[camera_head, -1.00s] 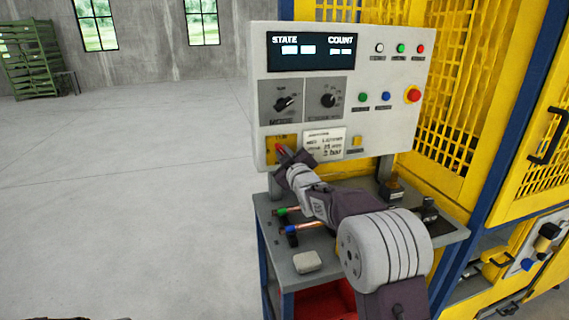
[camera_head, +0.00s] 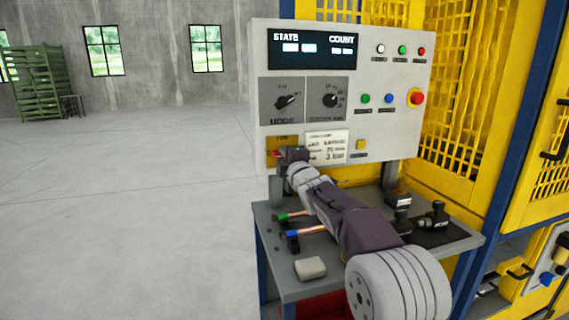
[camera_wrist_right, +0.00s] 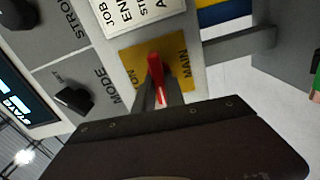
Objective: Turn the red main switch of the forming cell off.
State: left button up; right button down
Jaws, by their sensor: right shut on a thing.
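The red main switch (camera_wrist_right: 155,68) sits on a yellow plate (camera_wrist_right: 178,47) low on the control panel. In the right wrist view its handle lies across the line from the ON mark to the MAIN label. In the head view, a small red part of the switch (camera_head: 274,153) shows left of the fingers, lying about level. My right gripper (camera_head: 290,154) is at the plate, shut on the handle; its fingers (camera_wrist_right: 158,97) flank the red handle in the wrist view. The gripper hides part of the plate. My left gripper is not in view.
The panel (camera_head: 395,150) holds a mode knob (camera_head: 286,102), another knob (camera_head: 330,100), coloured buttons and a red stop button (camera_head: 417,97). The bench (camera_head: 335,268) below carries copper tubes (camera_head: 305,231) and a pale block (camera_head: 310,268).

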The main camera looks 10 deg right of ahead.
jog(key=shift+f+n+b, duration=0.1)
jog(key=shift+n+b, duration=0.2)
jog(key=shift+n, duration=0.3)
jog(key=c, duration=1.4)
grip_release()
jog(key=shift+a, duration=0.1)
jog(key=s+b, duration=0.2)
jog(key=s, duration=0.7)
